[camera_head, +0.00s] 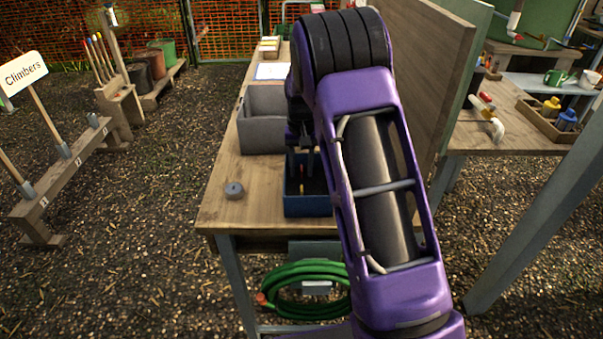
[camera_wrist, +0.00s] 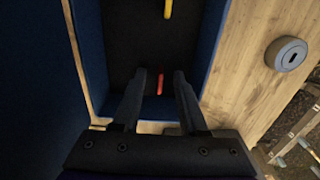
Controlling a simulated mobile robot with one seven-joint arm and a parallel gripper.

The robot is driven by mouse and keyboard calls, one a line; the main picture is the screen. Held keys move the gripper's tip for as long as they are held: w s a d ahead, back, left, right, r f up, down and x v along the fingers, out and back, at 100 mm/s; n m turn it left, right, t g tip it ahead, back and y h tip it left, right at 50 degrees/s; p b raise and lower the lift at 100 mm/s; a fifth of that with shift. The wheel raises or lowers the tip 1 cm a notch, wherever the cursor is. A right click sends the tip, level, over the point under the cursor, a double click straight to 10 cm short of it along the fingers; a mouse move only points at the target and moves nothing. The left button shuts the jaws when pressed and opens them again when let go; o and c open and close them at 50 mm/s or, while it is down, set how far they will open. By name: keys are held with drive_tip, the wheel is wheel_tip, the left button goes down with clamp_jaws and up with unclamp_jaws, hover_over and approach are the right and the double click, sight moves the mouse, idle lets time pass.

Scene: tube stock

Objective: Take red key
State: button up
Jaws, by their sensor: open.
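A small red piece (camera_wrist: 160,83), which looks like the red key, lies on the dark floor of a blue bin (camera_wrist: 90,45) in the wrist view. In the head view the blue bin (camera_head: 307,207) stands near the table's front edge. My gripper (camera_wrist: 160,74) is open and reaches into the bin, with one finger on each side of the red piece. Neither finger appears to touch it. A yellow piece (camera_wrist: 168,8) lies farther along the same bin.
A round grey piece with a dark slot (camera_head: 234,190) sits on the table left of the bin; the wrist view shows it too (camera_wrist: 290,54). A grey box (camera_head: 262,128) stands behind it. A tall wooden panel (camera_head: 425,70) rises to the right.

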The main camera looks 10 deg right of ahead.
clamp_jaws()
idle(0.5)
